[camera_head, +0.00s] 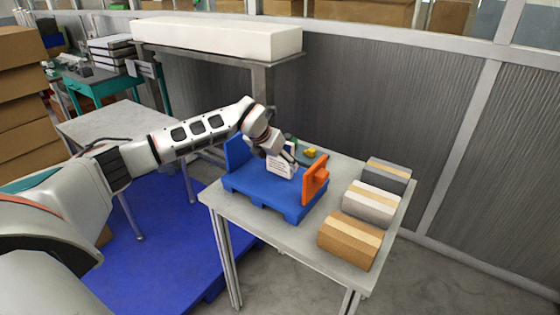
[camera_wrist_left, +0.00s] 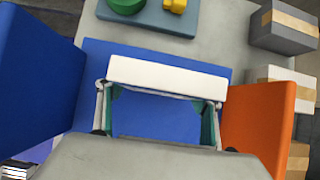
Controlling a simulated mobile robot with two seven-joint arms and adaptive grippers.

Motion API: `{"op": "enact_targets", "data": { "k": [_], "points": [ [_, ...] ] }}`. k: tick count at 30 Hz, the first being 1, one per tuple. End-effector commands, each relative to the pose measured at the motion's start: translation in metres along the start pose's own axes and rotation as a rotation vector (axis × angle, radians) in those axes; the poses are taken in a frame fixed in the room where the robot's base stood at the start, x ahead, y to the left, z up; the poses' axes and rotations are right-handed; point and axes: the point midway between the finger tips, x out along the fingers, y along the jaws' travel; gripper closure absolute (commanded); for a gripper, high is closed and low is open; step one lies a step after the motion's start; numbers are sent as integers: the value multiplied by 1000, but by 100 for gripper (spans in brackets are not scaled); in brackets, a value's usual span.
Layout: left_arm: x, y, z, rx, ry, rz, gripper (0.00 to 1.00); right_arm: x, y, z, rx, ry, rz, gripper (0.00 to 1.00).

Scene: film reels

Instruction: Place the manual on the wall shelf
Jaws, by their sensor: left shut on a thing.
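The manual (camera_head: 281,167) is a small white booklet with dark print on its face. It is upright in my left gripper (camera_head: 281,154), over a blue base (camera_head: 258,186). In the left wrist view the manual (camera_wrist_left: 166,76) is a white bar between the two fingertips of my left gripper (camera_wrist_left: 163,92), which is shut on it. Whether its lower edge touches the base is hard to tell. A grey ledge (camera_head: 287,60) along the back wall, carrying a long white block (camera_head: 216,36), may be the wall shelf. My right gripper is out of view.
The base has a blue end panel (camera_head: 235,151) and an orange end panel (camera_head: 315,179) beside the manual. Several boxes, one brown (camera_head: 349,240), line the right of the grey table (camera_head: 290,231). A tray with green and yellow pieces (camera_wrist_left: 150,15) lies behind the base.

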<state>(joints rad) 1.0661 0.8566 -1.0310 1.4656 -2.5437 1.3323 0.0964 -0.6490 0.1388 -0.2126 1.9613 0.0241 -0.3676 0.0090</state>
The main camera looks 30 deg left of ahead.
Motion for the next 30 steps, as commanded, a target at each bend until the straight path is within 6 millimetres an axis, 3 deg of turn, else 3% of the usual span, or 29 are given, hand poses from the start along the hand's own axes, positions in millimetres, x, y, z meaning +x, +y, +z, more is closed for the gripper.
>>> {"op": "enact_targets", "data": {
  "k": [8,9,11,23,30],
  "points": [
    [1,0,0,0,-1,0,59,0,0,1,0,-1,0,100],
    [2,0,-1,0,0,0,32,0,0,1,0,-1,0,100],
    [1,0,-1,0,0,0,18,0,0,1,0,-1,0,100],
    [-2,0,2,0,-1,0,18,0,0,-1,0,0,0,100],
    [-38,1,2,2,-4,1,18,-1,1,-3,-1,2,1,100]
  ]
}}
